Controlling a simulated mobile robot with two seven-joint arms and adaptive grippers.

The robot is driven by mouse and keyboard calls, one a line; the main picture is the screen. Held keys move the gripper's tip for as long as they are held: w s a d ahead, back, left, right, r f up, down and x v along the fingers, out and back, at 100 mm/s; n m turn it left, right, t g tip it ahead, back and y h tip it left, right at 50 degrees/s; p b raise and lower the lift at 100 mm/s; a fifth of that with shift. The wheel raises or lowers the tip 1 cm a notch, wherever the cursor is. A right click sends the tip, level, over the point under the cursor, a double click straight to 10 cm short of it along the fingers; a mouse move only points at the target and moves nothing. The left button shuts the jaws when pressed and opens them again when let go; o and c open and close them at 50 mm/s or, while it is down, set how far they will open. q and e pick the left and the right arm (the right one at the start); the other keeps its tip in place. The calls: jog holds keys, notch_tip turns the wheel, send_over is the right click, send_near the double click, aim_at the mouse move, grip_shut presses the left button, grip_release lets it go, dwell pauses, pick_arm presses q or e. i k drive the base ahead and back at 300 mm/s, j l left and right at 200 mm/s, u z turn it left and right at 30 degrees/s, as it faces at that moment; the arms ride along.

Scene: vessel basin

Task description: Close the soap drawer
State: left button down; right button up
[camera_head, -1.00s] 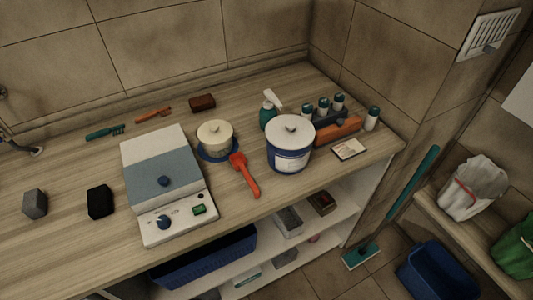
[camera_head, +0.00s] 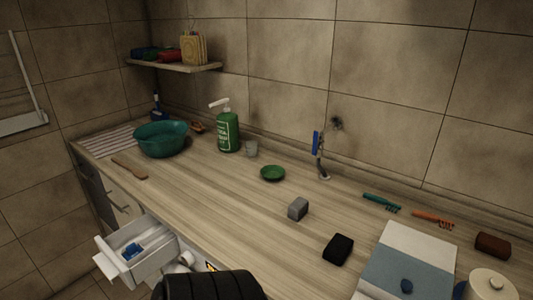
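The soap drawer (camera_head: 148,258) is a pale open-topped box that sticks out from the counter front at the lower left. It is open, and a small blue item (camera_head: 131,251) lies inside it. A dark ribbed part, which looks like a piece of my own arm, shows at the bottom edge just right of the drawer, with a pale rounded shape between them. Neither gripper's fingers can be seen, so I cannot see either gripper at the drawer.
A closed cabinet front with a handle (camera_head: 119,207) is left of the drawer.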

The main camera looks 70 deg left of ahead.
aim_at(159, 244)
jog(key=u, duration=3.35)
